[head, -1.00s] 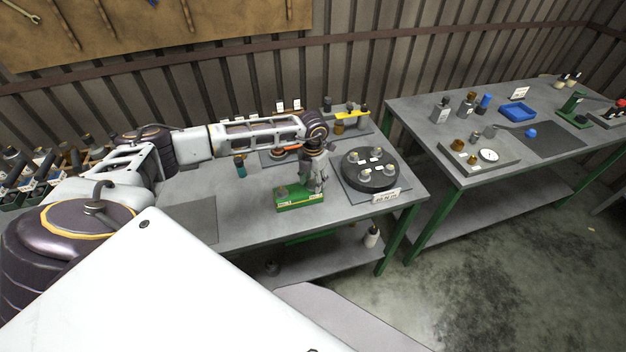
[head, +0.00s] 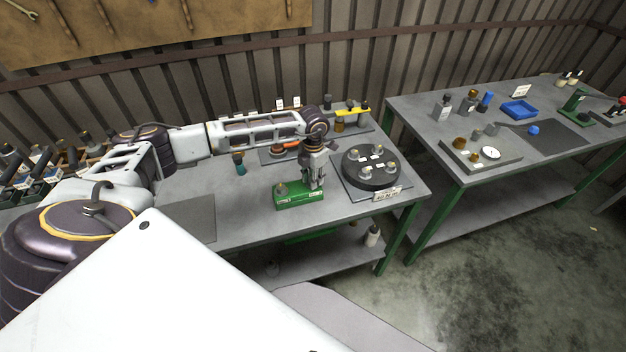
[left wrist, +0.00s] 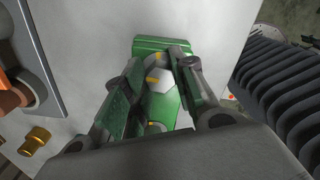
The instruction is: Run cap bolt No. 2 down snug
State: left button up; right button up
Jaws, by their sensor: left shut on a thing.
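A small green block (head: 300,197) stands on the near table. A grey bolt (head: 281,188) rises from its left end. My left gripper (head: 317,184) points down at the block's right end and is shut. In the left wrist view the green block (left wrist: 150,43) lies below my left gripper (left wrist: 158,65), with a pale hex-headed cap bolt (left wrist: 158,78) with yellow marks between the fingers. The fingers hide part of this bolt, and I cannot read its number or see how deep it sits. My right gripper is not in view.
A dark round flange (head: 370,181) with several upright studs sits on a plate just right of the block. A teal-handled tool (head: 240,165) stands behind left. A grey mat (head: 188,219) leaves free table at the left. A second bench (head: 470,185) stands right.

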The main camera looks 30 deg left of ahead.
pick_arm(q)
jog(key=shift+r+m, duration=0.1)
jog(key=shift+m, duration=0.3)
jog(key=o, duration=1)
jog(key=shift+r, duration=5.95)
